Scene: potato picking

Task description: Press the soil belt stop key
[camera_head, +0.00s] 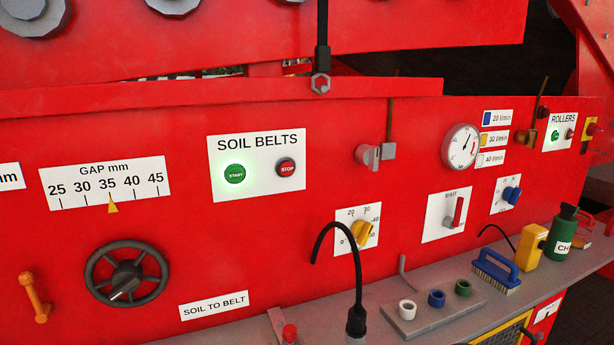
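The red stop key (287,167) sits on the right side of the white SOIL BELTS plate (258,142) on the red machine panel. The green start key (235,174) is to its left on the same plate and glows bright green. Nothing covers or touches the stop key in this view. My gripper is not in view.
Below the plate, a black hose end (356,320) curves up from the grey ledge (330,320). A handwheel (126,274) and gap scale (106,183) are left. A yellow knob (362,234), a gauge (461,147) and a red lever (458,212) are right.

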